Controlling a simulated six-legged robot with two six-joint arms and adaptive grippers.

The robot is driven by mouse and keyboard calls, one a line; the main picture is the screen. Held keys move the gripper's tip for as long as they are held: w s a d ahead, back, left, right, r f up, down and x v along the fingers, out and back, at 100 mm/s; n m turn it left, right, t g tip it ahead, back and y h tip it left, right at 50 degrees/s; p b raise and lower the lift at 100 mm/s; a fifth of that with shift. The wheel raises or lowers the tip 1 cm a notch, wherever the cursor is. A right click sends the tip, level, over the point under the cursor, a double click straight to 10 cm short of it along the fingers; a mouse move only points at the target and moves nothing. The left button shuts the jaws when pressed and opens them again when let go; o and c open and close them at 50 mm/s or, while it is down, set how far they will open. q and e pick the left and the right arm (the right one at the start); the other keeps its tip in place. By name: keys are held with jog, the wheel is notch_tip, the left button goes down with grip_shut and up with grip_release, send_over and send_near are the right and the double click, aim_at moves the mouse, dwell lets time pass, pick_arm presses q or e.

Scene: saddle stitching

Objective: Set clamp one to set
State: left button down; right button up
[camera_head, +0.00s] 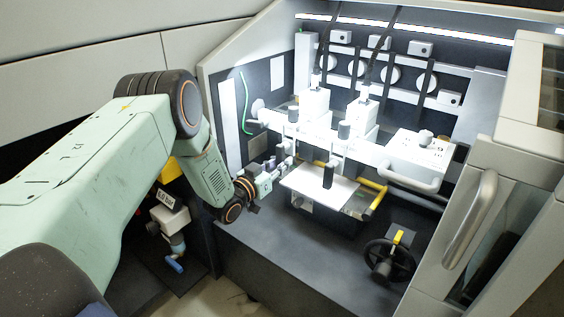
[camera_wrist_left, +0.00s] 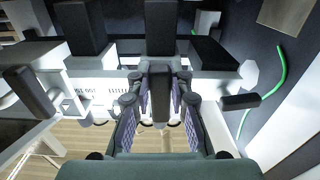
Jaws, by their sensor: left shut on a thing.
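My left gripper (camera_head: 284,166) is at the left end of the white stitching unit, beside the white work plate (camera_head: 318,186). In the left wrist view its two fingers (camera_wrist_left: 160,112) are closed in from both sides on a dark upright clamp handle (camera_wrist_left: 160,84). I take this handle for clamp one, but no label on it is readable. In the head view the gripped part is too small and covered to make out. My right gripper is not in view.
White stitching heads (camera_head: 314,103) rise behind the plate. A curved grab handle (camera_head: 471,219) is on the right-hand door. The dark deck (camera_head: 300,250) before the plate is bare.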

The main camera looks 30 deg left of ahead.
pick_arm(q)
jog(key=shift+a+m, duration=0.15)
jog(key=shift+m, duration=0.15)
jog(key=c, duration=1.2)
grip_release()
jog(key=shift+s, duration=0.1)
jog(key=s+a, duration=0.1)
jog(key=s, duration=1)
jog(key=shift+s+a, duration=0.3)
jog(key=shift+s, duration=0.05)
